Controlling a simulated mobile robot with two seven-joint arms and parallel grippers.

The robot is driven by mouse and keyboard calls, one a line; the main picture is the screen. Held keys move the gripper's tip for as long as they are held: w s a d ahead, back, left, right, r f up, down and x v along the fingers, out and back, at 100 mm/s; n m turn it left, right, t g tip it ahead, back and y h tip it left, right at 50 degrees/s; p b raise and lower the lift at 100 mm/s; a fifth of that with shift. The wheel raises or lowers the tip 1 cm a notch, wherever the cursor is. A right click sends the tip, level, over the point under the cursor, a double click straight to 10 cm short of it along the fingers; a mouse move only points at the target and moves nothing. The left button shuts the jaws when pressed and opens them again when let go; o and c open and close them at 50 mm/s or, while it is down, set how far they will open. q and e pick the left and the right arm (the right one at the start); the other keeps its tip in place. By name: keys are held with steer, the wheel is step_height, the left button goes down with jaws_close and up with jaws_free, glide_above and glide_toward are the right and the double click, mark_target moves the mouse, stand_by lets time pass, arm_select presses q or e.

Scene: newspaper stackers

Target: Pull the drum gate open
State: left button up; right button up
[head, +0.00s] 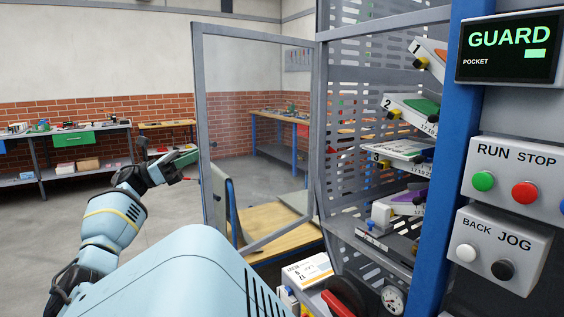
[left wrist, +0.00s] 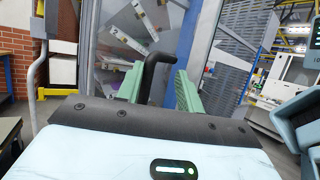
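The drum gate (head: 258,240) is a grey frame with a clear panel. In the head view it stands swung out from the slotted guard, its left edge nearer me. My left gripper (head: 184,163) is beside that left edge. In the left wrist view, a black bent handle (left wrist: 147,78) shows between the green fingers of my left gripper (left wrist: 160,88). The fingers are apart, with a visible gap on the handle's right side; whether the left finger touches it I cannot tell. My right gripper is not in view.
Numbered drum pockets (head: 408,106) show uncovered right of the gate. A blue post (head: 447,150) carries a GUARD display (head: 508,50) and button boxes (head: 520,180). Workbenches (head: 75,130) stand along the brick wall. The floor (head: 60,215) at left is clear.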

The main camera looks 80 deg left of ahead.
arm_select(q)
steer(key=d+b, duration=0.1)
steer(key=d, duration=0.8)
steer(key=shift+s+d+r, duration=0.15)
steer(key=shift+s+r, duration=0.1)
steer(key=shift+r, duration=0.2)
